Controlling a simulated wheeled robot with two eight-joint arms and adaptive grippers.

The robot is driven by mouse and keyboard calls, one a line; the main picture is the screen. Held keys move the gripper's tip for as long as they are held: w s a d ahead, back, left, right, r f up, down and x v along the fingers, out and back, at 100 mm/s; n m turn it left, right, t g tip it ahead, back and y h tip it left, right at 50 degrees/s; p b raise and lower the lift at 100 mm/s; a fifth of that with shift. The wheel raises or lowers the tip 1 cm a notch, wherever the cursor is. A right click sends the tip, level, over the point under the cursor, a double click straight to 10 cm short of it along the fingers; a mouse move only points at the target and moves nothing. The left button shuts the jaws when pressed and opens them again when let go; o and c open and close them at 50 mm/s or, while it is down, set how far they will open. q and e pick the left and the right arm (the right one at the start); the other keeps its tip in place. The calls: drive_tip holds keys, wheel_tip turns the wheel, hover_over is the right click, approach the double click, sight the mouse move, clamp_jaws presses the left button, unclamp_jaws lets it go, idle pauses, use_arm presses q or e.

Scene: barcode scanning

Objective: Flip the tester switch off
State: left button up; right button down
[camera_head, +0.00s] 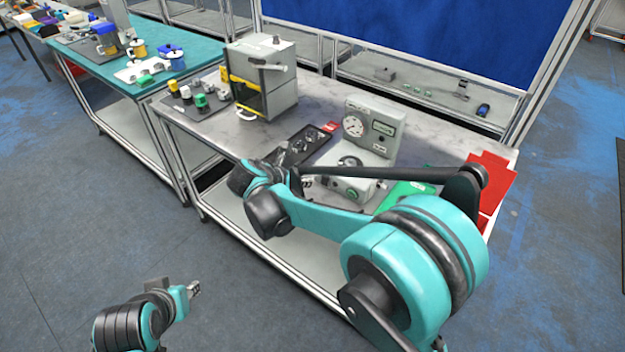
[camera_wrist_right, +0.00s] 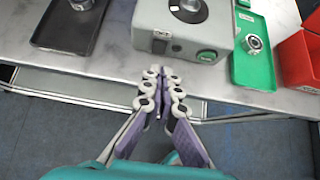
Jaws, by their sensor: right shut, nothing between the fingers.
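The tester (camera_head: 368,128) is a grey machine with an upright dial panel and a low base, standing near the table's front edge. The right wrist view shows its base (camera_wrist_right: 146,22) with a dark round fixture on top. The base's front face carries a small dark switch-like part (camera_wrist_right: 159,46) and a green round button (camera_wrist_right: 207,55). The switch's position is too small to tell. My right gripper (camera_wrist_right: 161,80) is shut and empty, in front of the tester's front face and apart from it. My left gripper (camera_head: 193,289) is low at the left, away from the table.
A black tray (camera_head: 318,139) lies left of the tester and a green tray (camera_wrist_right: 270,68) right of it. Red bins (camera_head: 493,172) stand at the right end. A grey box machine (camera_head: 262,75) stands farther left. My right arm covers part of the table front.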

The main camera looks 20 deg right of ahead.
drive_tip(key=r, duration=0.1)
drive_tip(key=s+a+r+p, duration=0.1)
drive_tip(key=r, duration=0.1)
drive_tip(key=a+r, duration=0.1)
drive_tip(key=shift+s+a+r, duration=0.2)
drive_tip(key=shift+s, duration=0.15)
drive_tip(key=s+d+f+m+y, duration=0.1)
drive_tip(key=s+d+m+y, duration=0.2)
drive_tip(key=s+m, duration=0.8)
drive_tip(key=s+d+f+m+t+y, duration=0.1)
drive_tip(key=s+d+m+y, duration=0.2)
drive_tip(key=s+m, duration=0.7)
drive_tip(key=m+y, duration=0.1)
drive_tip(key=m, duration=0.3)
drive_tip(key=shift+s+f+m+y, duration=0.2)
drive_tip(key=shift+s+m+y, duration=0.1)
drive_tip(key=shift+s+y, duration=0.1)
